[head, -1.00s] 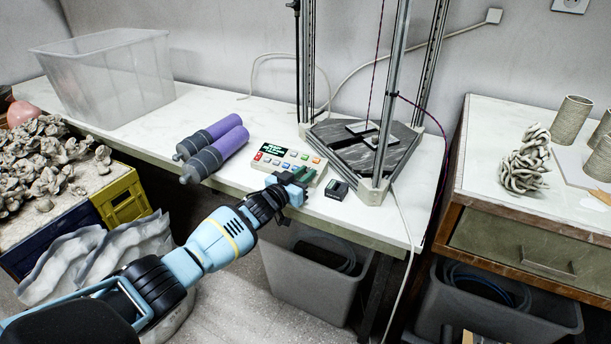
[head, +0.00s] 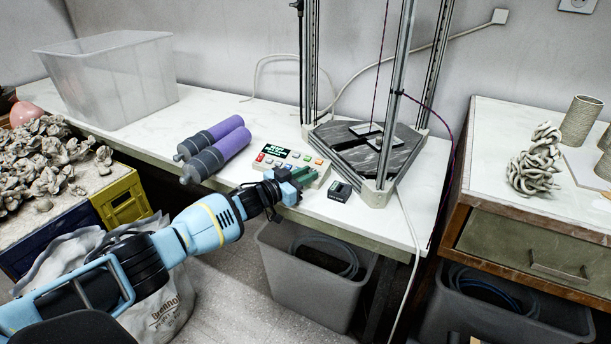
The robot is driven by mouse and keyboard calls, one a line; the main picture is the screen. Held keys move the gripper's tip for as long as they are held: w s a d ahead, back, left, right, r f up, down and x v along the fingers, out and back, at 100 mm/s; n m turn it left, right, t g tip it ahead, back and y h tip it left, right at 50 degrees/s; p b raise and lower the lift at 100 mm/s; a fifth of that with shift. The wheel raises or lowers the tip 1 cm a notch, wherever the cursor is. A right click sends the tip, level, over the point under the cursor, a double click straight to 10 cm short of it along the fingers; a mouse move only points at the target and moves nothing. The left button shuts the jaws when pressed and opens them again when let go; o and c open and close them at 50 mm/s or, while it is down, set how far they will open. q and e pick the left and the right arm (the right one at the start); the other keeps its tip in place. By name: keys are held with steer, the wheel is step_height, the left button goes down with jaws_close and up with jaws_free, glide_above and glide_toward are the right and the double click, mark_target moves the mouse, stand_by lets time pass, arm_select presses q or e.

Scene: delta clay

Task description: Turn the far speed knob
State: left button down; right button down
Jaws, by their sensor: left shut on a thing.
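The control panel (head: 272,150) is a pale box with a lit green display and several small coloured buttons. It lies on the white bench, left of the printer frame. My left gripper (head: 301,175) reaches in from the front left and is at the panel's near right part. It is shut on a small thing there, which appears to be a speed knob. The fingers and wrist hide the knobs, so I cannot tell which knob it is or how far it is turned. My right gripper is not in view.
A small dark box (head: 339,191) stands just right of the gripper. The metal printer frame (head: 377,196) rises behind it. Two purple-grey cylinders (head: 218,153) lie left of the panel. A clear tub (head: 105,85) stands at the back left. The bench front edge is close below my wrist.

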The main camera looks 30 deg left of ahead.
arm_select(q)
steer(key=c, duration=1.4)
jaws_free()
steer(key=shift+o, duration=0.6)
steer(key=shift+s+a, duration=0.15)
steer(key=shift+s, duration=0.3)
steer(key=p+v, duration=0.2)
steer(key=v, duration=0.3)
steer(key=shift+s+r, duration=0.1)
steer(key=shift+v, duration=0.75)
